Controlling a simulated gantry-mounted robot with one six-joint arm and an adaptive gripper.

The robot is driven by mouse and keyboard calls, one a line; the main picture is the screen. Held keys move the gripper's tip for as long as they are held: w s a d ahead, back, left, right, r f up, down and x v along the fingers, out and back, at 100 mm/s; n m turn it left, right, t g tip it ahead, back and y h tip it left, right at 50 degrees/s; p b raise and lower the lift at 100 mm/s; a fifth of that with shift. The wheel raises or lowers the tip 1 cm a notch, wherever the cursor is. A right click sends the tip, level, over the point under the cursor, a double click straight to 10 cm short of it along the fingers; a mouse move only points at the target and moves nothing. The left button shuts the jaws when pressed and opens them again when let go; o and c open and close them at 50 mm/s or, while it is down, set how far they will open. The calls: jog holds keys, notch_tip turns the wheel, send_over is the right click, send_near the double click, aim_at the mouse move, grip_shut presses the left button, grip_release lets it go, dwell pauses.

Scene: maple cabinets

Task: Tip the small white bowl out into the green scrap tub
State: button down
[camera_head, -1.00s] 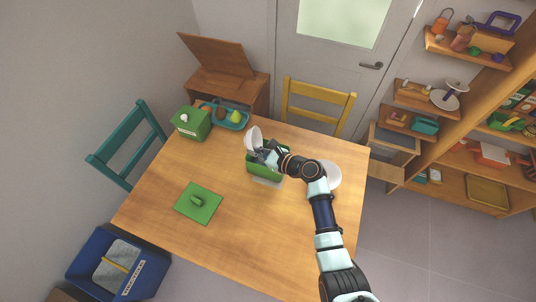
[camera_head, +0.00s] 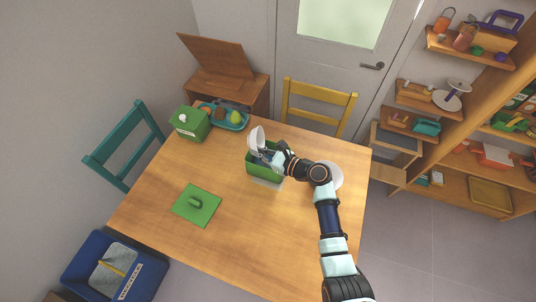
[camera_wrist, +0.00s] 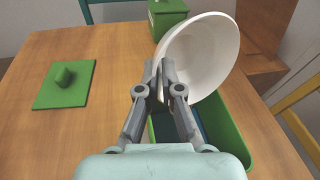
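The small white bowl (camera_head: 256,139) is tipped steeply on its side above the far-left end of the green scrap tub (camera_head: 264,172). In the wrist view the bowl (camera_wrist: 212,62) shows its bare-looking inner wall; no contents are visible in it. My gripper (camera_wrist: 166,80) is shut on the bowl's rim; in the head view it (camera_head: 271,157) is over the tub. The tub (camera_wrist: 238,158) is open and stands on the table beneath. Something bluish shows inside it, but my fingers and the bowl hide most of its interior.
A green lid (camera_head: 196,205) lies on the wooden table (camera_head: 160,190). A green box (camera_head: 191,127) and a blue tray (camera_head: 237,126) with food pieces stand at the back left. The table front is clear.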

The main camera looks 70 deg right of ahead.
jog(key=shift+s, duration=0.15)
jog(key=w+g+p, duration=0.1)
jog(key=g+p, duration=0.1)
jog(key=p, duration=0.4)
jog(key=w+a+n+g+p, duration=0.1)
jog(key=g+p, duration=0.2)
jog(key=p, duration=0.2)
jog(key=w+f+n+g+p, duration=0.1)
jog(key=w+g+p, duration=0.1)
jog(key=p, duration=0.4)
jog(key=shift+a+h+p, duration=0.15)
jog(key=shift+h+p, duration=0.15)
jog(key=shift+p, duration=0.05)
jog(key=w+a+f+n+g+h+b, duration=0.1)
jog(key=w+f+g+b, duration=0.3)
jog(key=b, duration=0.8)
jog(key=w+g+h, duration=0.1)
jog(key=w+g, duration=0.1)
jog(key=w, duration=0.1)
jog(key=shift+a+n+g, duration=0.4)
